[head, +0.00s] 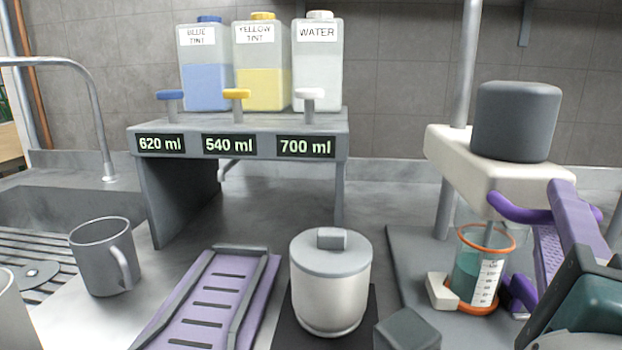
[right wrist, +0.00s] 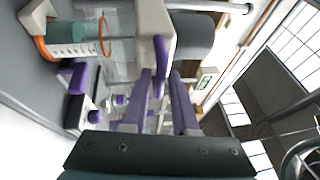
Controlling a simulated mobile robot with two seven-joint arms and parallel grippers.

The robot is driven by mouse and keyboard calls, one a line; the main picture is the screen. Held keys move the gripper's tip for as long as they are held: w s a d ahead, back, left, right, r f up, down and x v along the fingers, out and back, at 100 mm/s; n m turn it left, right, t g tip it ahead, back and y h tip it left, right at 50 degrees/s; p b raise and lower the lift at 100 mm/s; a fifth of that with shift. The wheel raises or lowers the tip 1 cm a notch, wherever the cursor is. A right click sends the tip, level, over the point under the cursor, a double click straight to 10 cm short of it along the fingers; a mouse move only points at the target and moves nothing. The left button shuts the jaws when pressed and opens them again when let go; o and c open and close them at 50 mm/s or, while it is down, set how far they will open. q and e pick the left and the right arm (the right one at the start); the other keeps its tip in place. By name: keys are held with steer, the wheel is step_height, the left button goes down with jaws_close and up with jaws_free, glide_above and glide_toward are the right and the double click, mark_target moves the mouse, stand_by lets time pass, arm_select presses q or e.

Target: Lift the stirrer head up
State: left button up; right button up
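The stirrer head is a cream block (head: 500,167) with a dark grey motor cylinder (head: 516,122) on top, mounted on a metal pole. A purple curved handle (head: 512,211) is on its front; it also shows in the right wrist view (right wrist: 160,66). My right gripper (head: 556,212) has its purple fingers at the handle. In the right wrist view its fingers (right wrist: 160,76) stand apart with the handle between their tips, with what looks like a small gap. Below the head, an orange-rimmed beaker (head: 478,270) holds teal liquid. My left gripper is not in view.
A white lidded pot (head: 330,285) stands left of the stirrer, beside a purple slotted rack (head: 213,308). A grey mug (head: 103,255) is by the sink (head: 60,207). A dispenser stand (head: 235,126) with three tanks is behind. A purple clamp (head: 522,294) sits close by the beaker.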

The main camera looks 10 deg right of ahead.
steer(key=shift+w+d, duration=0.25)
steer(key=shift+w, duration=0.05)
jaws_close()
stand_by(1.3)
